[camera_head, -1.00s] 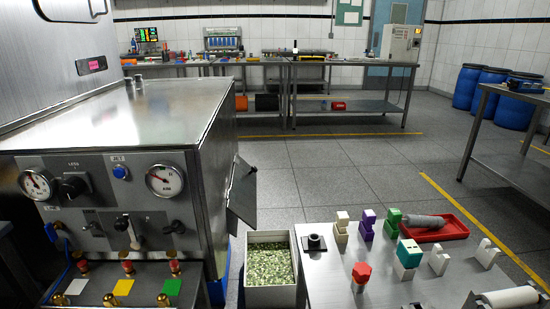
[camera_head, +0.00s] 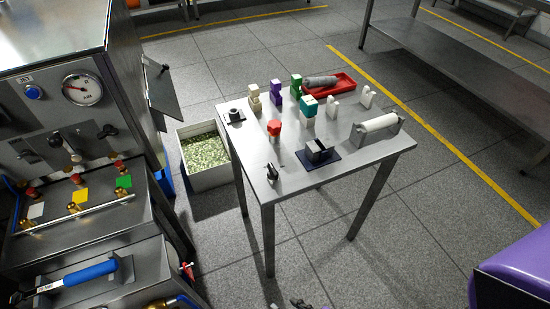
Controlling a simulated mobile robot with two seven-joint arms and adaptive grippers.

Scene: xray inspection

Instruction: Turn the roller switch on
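A white roller (camera_head: 378,124) lies in a grey metal bracket at the right side of the small metal table (camera_head: 350,168). A small black toggle-like part (camera_head: 271,173) stands near the table's front left edge. It may be the roller switch, but its on or off position is too small to tell. A dark block with a slanted face (camera_head: 318,152) sits on a dark pad between them. The machine panel at left also carries a black rotary switch (camera_head: 55,141). Neither of my grippers can be made out.
A red knob piece (camera_head: 274,128), several coloured blocks and a red tray (camera_head: 343,86) stand on the table. A bin of green-white granules (camera_head: 205,153) is left of it. A purple and black object (camera_head: 520,268) fills the bottom right corner. Some dark shapes at the bottom edge are unclear.

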